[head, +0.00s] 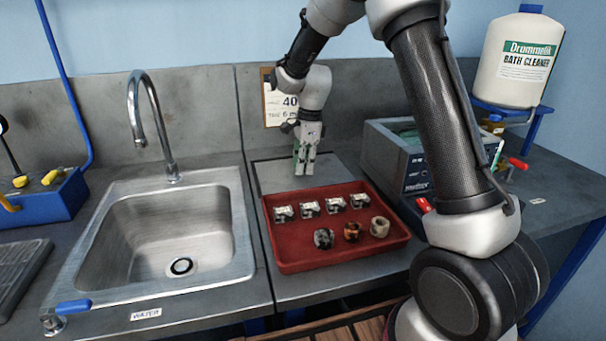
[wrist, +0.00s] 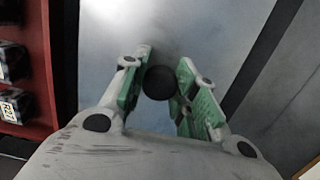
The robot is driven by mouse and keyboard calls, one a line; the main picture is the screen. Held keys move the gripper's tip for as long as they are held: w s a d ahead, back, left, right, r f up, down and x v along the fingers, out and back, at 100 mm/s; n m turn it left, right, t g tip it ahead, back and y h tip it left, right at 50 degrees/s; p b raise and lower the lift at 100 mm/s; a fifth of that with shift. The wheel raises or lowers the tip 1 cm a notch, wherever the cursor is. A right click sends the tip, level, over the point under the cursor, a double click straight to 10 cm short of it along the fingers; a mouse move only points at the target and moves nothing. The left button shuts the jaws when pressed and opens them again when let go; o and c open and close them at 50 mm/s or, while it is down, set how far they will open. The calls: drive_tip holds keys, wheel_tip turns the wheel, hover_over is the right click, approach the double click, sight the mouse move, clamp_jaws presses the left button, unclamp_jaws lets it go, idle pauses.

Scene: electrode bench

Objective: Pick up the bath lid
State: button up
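The bath lid (head: 273,176) is a flat grey metal plate behind the red tray in the head view. It fills the middle of the wrist view as a pale sheet (wrist: 110,35) with a round black knob (wrist: 160,83). My gripper (head: 304,170) points down over the lid. In the wrist view its green-padded fingers (wrist: 162,80) stand on both sides of the knob and appear closed against it. I cannot tell whether the lid is clear of the bench. The bath (head: 385,160), a grey box with a dark front panel, stands to the right, partly behind my arm.
A red tray (head: 290,262) in front of the lid holds several small labelled blocks and three round pieces. A steel sink (head: 150,215) with a tap is at left. A bath cleaner bottle (head: 515,60) stands on a blue bracket at right. A tag board (head: 272,100) leans behind.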

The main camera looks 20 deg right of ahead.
clamp_jaws()
wheel_tip(320, 180, up, 14)
drive_tip(key=shift+f, duration=0.25)
idle(0.6)
